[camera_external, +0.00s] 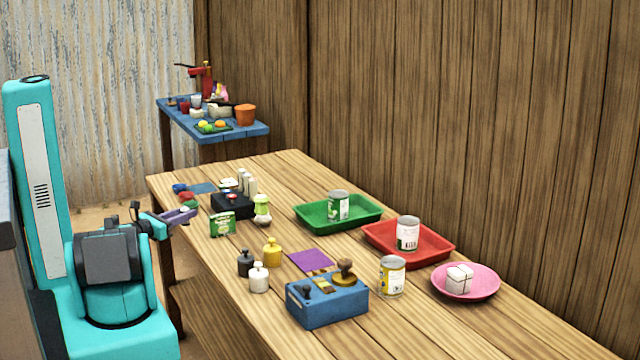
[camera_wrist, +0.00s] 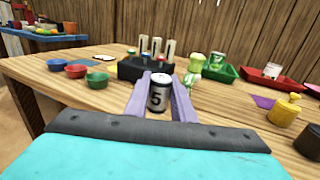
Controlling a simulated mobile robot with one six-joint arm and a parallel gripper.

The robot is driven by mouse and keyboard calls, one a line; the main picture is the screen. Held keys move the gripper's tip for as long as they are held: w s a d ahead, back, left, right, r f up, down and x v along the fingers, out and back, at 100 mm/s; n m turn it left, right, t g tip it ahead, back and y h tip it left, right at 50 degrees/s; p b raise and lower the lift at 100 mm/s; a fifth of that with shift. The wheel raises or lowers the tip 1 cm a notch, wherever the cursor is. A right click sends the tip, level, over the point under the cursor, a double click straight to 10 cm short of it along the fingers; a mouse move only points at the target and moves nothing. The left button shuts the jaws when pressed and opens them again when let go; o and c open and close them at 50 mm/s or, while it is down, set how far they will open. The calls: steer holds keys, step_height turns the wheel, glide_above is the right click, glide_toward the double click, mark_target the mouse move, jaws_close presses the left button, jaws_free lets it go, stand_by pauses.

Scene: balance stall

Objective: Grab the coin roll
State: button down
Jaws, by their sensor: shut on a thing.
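The coin roll (camera_wrist: 159,94) is a small upright grey cylinder with a pale top and a dark "5" on its side, seen in the wrist view. My gripper (camera_wrist: 160,88) has its two purple fingers shut on it, one on each side. In the external view my gripper (camera_external: 182,216) is at the near left edge of the wooden table (camera_external: 225,262). The coin roll cannot be made out there.
A black holder (camera_external: 232,204) with white upright pieces stands beyond my gripper. Small blue, red and green bowls (camera_wrist: 97,79) sit left of it. A green-labelled packet (camera_external: 222,224) and several knobbed weights (camera_external: 259,278) stand to the right.

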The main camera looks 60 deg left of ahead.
steer(key=shift+d+r+p, duration=0.1)
steer(key=shift+r+p, duration=0.15)
steer(key=shift+p, duration=0.05)
steer(key=shift+s+d+f, duration=0.1)
steer(key=shift+s+d, duration=0.3)
steer(key=shift+d, duration=0.2)
steer(key=shift+s+d, duration=0.4)
steer(key=shift+d, duration=0.15)
